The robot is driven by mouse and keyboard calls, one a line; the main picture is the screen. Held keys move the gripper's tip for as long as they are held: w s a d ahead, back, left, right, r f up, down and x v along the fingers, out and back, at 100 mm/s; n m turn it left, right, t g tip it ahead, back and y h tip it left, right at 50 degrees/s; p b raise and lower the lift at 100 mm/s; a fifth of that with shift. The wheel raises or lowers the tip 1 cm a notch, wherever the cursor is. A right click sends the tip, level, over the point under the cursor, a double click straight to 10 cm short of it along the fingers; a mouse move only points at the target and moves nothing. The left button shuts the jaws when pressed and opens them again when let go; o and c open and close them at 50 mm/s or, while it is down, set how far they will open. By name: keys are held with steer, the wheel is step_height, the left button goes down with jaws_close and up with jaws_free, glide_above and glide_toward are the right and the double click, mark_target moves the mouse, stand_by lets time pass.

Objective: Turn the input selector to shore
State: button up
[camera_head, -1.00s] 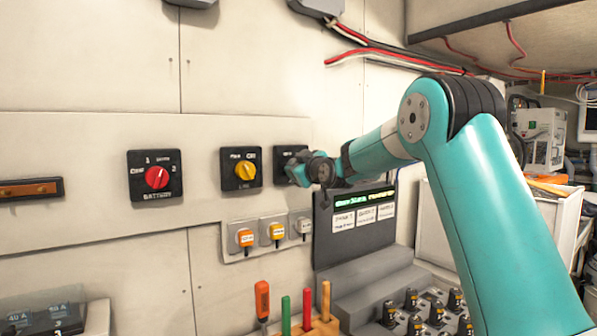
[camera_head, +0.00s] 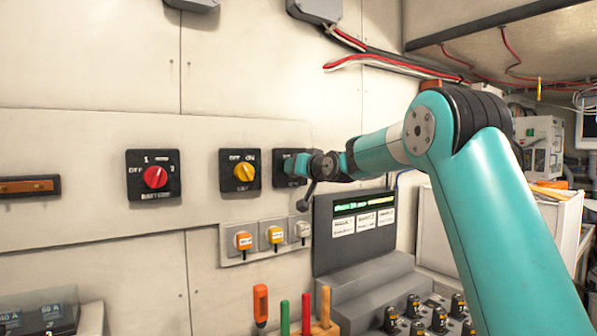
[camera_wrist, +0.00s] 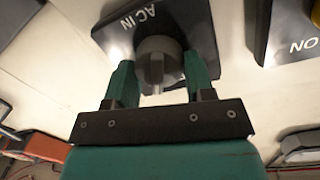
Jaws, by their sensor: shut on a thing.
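The input selector is a grey round knob (camera_wrist: 160,55) on a black square plate (camera_wrist: 196,22) marked "AC IN", seen turned round in the wrist view. A pale strip on the knob runs toward the bottom of that picture. My gripper (camera_wrist: 155,80) has its two green fingers on either side of the knob and is shut on it. The plate's position names are hidden or out of view, so I cannot read the setting. In the head view, my gripper (camera_head: 290,167) covers most of the selector plate (camera_head: 281,155).
A yellow-knob switch (camera_head: 244,172) sits close to the left, with a red-knob switch (camera_head: 155,177) farther left. Below are several plugs (camera_head: 275,236) and a dark display panel (camera_head: 352,224). Upright tool handles (camera_head: 284,317) stand lower down.

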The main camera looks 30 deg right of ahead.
steer(key=shift+m, duration=0.4)
steer(key=o, duration=0.9)
steer(key=shift+s, duration=0.1)
steer(key=s+b, duration=0.2)
steer(key=s, duration=0.3)
steer(key=s+r+b, duration=0.1)
steer(key=s+b, duration=0.1)
steer(key=s, duration=0.4)
steer(key=s+b, duration=0.2)
steer(key=s, duration=0.4)
steer(key=shift+a+r, duration=0.1)
steer(key=shift+r, duration=0.1)
